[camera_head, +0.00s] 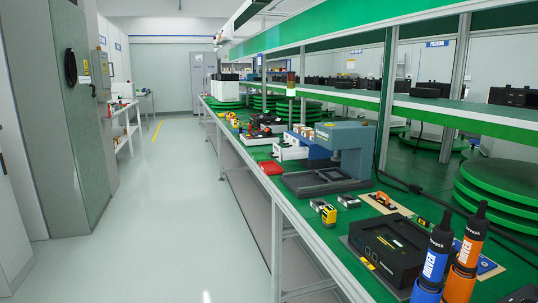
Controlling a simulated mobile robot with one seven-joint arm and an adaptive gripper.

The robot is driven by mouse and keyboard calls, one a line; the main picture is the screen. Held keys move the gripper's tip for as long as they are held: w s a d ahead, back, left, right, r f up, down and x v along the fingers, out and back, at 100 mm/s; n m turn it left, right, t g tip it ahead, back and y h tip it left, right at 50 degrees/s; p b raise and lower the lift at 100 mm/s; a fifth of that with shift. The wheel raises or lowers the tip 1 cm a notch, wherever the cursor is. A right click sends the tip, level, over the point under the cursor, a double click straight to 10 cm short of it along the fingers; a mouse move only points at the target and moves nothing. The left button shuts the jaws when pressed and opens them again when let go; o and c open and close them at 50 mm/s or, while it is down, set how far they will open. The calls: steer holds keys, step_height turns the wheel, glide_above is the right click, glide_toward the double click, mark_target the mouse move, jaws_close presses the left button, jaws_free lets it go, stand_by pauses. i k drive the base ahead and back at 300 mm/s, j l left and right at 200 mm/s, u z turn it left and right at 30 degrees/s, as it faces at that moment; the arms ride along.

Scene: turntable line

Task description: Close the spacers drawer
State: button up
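No drawer that I can make out as the spacers drawer shows in the head view, and no label with that word is readable. A small white box (290,149) and a blue box (313,150) stand on the green bench beside the grey press; whether either has drawers I cannot tell. A flat red piece (270,168) lies at the bench's front edge by the white box. My gripper is not in view.
The long green bench (240,131) runs down the right side. Grey cabinets (75,110) line the left. The pale aisle floor (165,210) is clear.

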mark_target(290, 151)
steer(key=i+j, duration=0.1)
steer(key=i, duration=1)
steer(key=i+j, duration=0.1)
steer(key=i, duration=1.05)
